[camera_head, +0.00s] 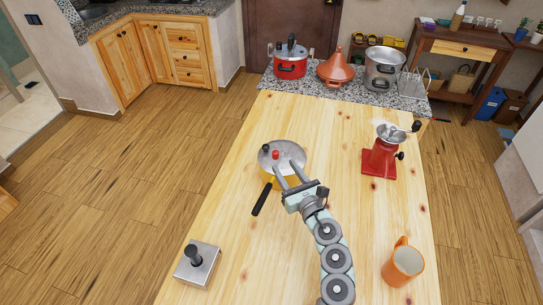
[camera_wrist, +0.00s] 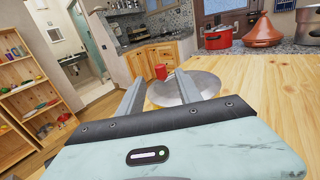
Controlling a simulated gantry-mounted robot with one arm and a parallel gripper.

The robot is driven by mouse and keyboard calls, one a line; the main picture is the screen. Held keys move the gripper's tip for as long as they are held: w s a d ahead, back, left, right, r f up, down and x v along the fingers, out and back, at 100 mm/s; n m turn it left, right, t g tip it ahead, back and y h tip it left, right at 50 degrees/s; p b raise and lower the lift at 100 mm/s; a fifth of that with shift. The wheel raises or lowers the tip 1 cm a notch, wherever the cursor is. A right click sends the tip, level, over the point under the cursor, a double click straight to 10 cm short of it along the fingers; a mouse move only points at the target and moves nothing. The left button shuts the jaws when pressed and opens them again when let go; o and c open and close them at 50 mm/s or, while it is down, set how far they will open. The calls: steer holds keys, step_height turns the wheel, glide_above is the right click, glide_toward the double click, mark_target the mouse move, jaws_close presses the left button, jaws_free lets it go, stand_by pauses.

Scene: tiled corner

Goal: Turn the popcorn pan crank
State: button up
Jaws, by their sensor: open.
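The popcorn pan is a yellow pot (camera_head: 267,173) with a silver lid (camera_head: 290,150), standing on the wooden table. A black side handle (camera_head: 262,199) points toward the near left. A red knob (camera_head: 276,155) and a black knob (camera_head: 265,148) stand on top of the lid. My gripper (camera_head: 286,166) is open and empty, its fingertips over the near part of the lid, just short of the red knob. In the wrist view the lid (camera_wrist: 203,84) lies beyond my fingers, and the red knob (camera_wrist: 160,72) shows between them. The black knob is not visible there.
A red grinder (camera_head: 380,158) stands right of the pan. An orange mug (camera_head: 403,264) is at the near right and a metal box with a black lever (camera_head: 199,263) at the near left. Pots stand on the granite strip (camera_head: 345,87) behind. The table between is clear.

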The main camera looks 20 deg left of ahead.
steer(key=x, duration=1)
steer(key=shift+w+a+f+b, duration=0.2)
steer(key=shift+w+a+b, duration=0.05)
steer(key=shift+w+b, duration=0.1)
jaws_close()
stand_by(0.3)
